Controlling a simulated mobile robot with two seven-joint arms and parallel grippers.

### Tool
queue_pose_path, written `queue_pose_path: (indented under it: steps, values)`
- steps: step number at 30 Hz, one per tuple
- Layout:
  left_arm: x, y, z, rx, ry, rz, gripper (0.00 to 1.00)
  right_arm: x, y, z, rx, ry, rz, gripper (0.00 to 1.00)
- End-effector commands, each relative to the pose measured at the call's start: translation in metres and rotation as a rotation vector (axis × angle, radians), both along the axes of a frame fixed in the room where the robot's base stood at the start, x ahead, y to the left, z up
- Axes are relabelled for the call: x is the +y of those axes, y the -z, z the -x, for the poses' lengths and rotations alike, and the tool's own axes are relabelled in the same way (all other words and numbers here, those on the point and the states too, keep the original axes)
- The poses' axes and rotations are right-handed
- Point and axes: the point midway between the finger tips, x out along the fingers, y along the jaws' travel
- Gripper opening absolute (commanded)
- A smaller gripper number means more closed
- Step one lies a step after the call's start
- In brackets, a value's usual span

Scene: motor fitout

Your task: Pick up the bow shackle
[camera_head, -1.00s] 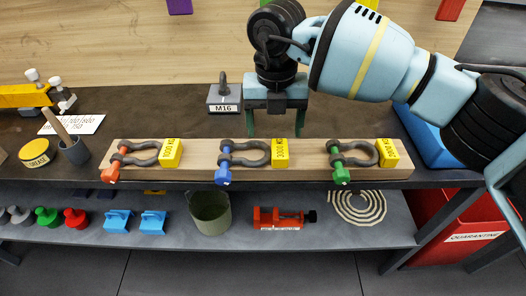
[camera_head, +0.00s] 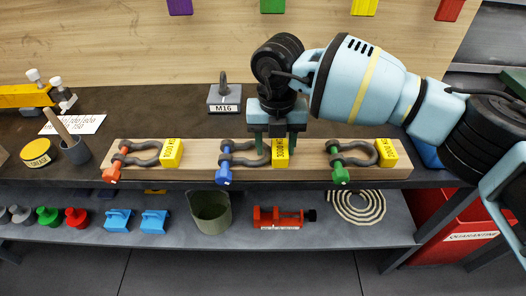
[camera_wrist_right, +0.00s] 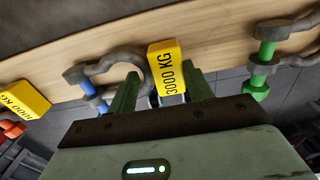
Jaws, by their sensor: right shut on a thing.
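Three bow shackles lie in a row on a pale wooden board (camera_head: 200,174), each with a yellow tag at its bow end. One has an orange pin (camera_head: 112,172), the middle shackle has a blue pin (camera_head: 223,174), and one has a green pin (camera_head: 340,173). My right gripper (camera_head: 279,150) is down at the middle shackle's tagged end, its green fingers shut on it. In the right wrist view the tag (camera_wrist_right: 166,68) reads 3000 KG and sits between the fingers; the grey bow (camera_wrist_right: 105,66) is partly hidden by one finger. My left gripper is not in view.
A lower shelf (camera_head: 330,235) holds a bucket, a red vise and a rope coil. A red quarantine bin (camera_head: 440,215) is at right.

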Motion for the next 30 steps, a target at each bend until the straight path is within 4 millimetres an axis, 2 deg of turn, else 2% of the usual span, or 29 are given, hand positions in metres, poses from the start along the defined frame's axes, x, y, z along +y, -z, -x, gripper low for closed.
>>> queue_pose_path:
  steps: [11,18,23,30]
  values:
    - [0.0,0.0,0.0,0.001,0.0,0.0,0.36,0.0,-0.007,-0.001,-0.003,0.0,-0.002,0.23]
    - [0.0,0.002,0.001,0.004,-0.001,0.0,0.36,0.001,-0.04,0.0,-0.004,-0.002,-0.002,0.23]
    - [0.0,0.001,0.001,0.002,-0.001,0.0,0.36,0.001,-0.039,0.028,-0.002,-0.006,-0.001,0.23]
    - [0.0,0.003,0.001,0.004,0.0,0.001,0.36,0.004,-0.043,0.077,-0.001,-0.007,-0.002,0.23]
